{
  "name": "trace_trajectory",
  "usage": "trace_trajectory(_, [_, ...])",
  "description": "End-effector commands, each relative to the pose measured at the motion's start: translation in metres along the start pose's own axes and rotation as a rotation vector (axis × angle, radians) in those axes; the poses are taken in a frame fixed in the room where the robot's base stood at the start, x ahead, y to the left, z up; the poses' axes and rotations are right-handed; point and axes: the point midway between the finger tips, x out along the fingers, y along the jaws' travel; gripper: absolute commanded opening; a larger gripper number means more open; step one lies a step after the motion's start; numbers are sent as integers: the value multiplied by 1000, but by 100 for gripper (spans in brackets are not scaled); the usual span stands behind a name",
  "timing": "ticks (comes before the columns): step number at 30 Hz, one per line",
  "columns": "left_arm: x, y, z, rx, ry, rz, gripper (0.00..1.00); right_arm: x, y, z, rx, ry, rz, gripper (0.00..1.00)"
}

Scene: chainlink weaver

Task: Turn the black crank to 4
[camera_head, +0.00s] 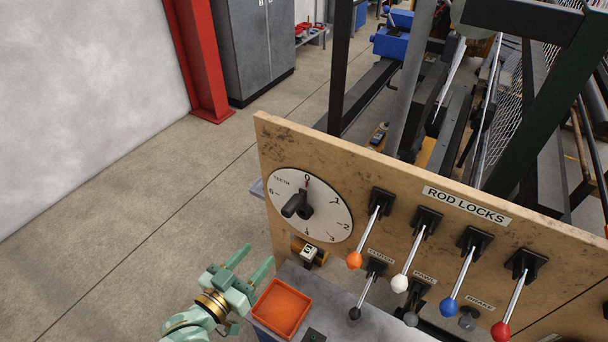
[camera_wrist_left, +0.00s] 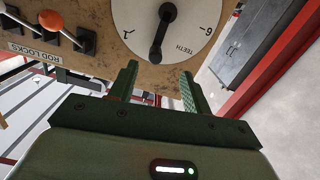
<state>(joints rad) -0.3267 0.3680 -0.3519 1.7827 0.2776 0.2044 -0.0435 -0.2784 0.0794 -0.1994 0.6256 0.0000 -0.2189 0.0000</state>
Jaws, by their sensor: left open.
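The black crank (camera_head: 297,205) sits on a white numbered dial (camera_head: 328,212) marked TEETH, on a wooden panel. The 0 is at the dial's top and the 4 near its bottom. In the wrist view, where the dial appears upside down, the crank (camera_wrist_left: 159,38) lies over the place between 1 and TEETH, apparently at 0. My left gripper (camera_head: 252,262) is open and empty, below and left of the dial in the head view. In the wrist view its two fingers (camera_wrist_left: 158,82) point toward the crank, apart from it. My right gripper is not in view.
Levers with orange (camera_head: 354,260), white (camera_head: 399,284), blue (camera_head: 448,306) and red (camera_head: 501,331) knobs are right of the dial. An orange tray (camera_head: 283,308) lies on the grey shelf below. A small box (camera_head: 309,253) sits under the dial. Open floor lies left.

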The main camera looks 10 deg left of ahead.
Motion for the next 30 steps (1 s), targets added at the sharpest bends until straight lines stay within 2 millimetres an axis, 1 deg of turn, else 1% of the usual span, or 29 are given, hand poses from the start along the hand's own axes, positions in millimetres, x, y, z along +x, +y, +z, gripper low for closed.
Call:
trace_trajectory(1, [1,3,-9,-15,30,5,49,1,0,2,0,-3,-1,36])
trace_trajectory(3, [4,3,-17,-35,60,4,49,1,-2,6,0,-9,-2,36])
trace_trajectory(5, [8,3,-18,-38,68,2,49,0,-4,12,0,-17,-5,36])
trace_trajectory(7, [17,3,-19,-36,69,2,49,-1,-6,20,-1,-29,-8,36])
trace_trajectory(11, [45,2,-21,-34,70,2,49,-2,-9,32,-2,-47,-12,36])
trace_trajectory(12, [56,2,-22,-34,70,2,49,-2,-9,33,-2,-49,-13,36])
trace_trajectory(15, [82,2,-23,-34,68,2,49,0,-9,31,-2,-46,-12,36])
trace_trajectory(21, [129,2,-25,-33,66,2,49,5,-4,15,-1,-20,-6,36])
trace_trajectory(25, [150,2,-26,-33,65,2,49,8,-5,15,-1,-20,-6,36])
trace_trajectory(27, [157,2,-26,-33,64,2,49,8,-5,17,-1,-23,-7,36])
trace_trajectory(30, [163,3,-26,-34,63,2,49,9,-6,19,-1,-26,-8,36])
